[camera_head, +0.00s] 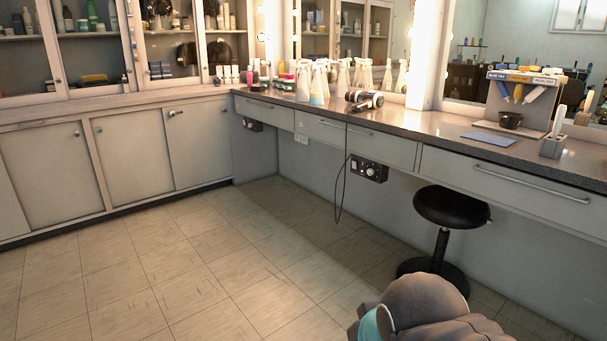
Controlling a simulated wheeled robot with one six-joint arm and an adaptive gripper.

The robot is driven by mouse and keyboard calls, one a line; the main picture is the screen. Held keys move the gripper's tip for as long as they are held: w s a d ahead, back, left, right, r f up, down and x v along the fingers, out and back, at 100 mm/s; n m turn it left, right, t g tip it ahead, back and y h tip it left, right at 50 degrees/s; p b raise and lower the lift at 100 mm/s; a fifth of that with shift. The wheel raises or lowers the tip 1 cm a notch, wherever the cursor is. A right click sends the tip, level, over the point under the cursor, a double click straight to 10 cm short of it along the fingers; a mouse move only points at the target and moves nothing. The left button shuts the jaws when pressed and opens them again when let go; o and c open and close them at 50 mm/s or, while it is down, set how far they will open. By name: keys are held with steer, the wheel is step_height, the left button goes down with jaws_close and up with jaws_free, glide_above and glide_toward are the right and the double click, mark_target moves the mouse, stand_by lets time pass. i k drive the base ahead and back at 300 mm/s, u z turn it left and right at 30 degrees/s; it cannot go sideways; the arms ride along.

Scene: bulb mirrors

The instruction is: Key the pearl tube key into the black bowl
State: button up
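A small black bowl (511,120) stands on the counter at the right, at the foot of a dispenser stand. The stand (526,75) has a row of labels along its top, too small to read surely. Below them hang three tubes: a bluish one (504,92), an orange one (518,93) and a pale, pearl-coloured one (535,94) at the right. The bowl sits below the tubes, left of the pale one. I cannot make out a separate key on the pale tube. A grey, rounded part of my arm shows at the bottom; my gripper's fingers are out of view.
A blue mat (489,139) lies in front of the bowl. A grey holder (552,146) stands at its right. A hair dryer (364,99) and several spray bottles (318,82) occupy the counter leftward. A black stool (450,207) stands below the counter. The tiled floor is clear at left.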

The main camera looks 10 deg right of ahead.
mark_target(548, 71)
steer(key=i, duration=2.2)
steer(key=z, duration=2.15)
